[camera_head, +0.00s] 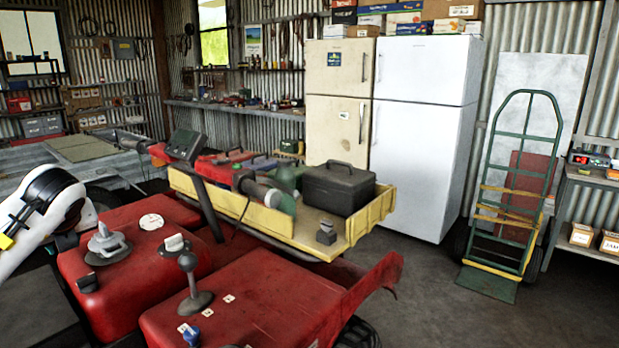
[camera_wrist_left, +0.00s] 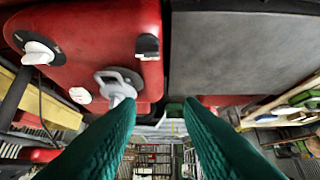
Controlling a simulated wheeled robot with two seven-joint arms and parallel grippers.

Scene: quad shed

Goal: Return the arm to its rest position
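My left arm (camera_head: 42,212), white and black, comes in at the left edge of the head view, beside the red quad body (camera_head: 120,285). Its gripper is not seen there. In the left wrist view my left gripper (camera_wrist_left: 153,102) shows two green fingers set well apart, with nothing held between them. The red quad body (camera_wrist_left: 110,22) lies behind the fingers, with a grey cap (camera_wrist_left: 118,83) near the left fingertip. I cannot tell whether they touch. My right gripper is in neither view.
The quad carries a yellow rack (camera_head: 368,217) with a dark toolbox (camera_head: 337,188). A black lever knob (camera_head: 187,264) stands up from the red body. A white fridge (camera_head: 425,140) and a green hand truck (camera_head: 520,190) stand behind. The floor at right (camera_head: 470,315) is clear.

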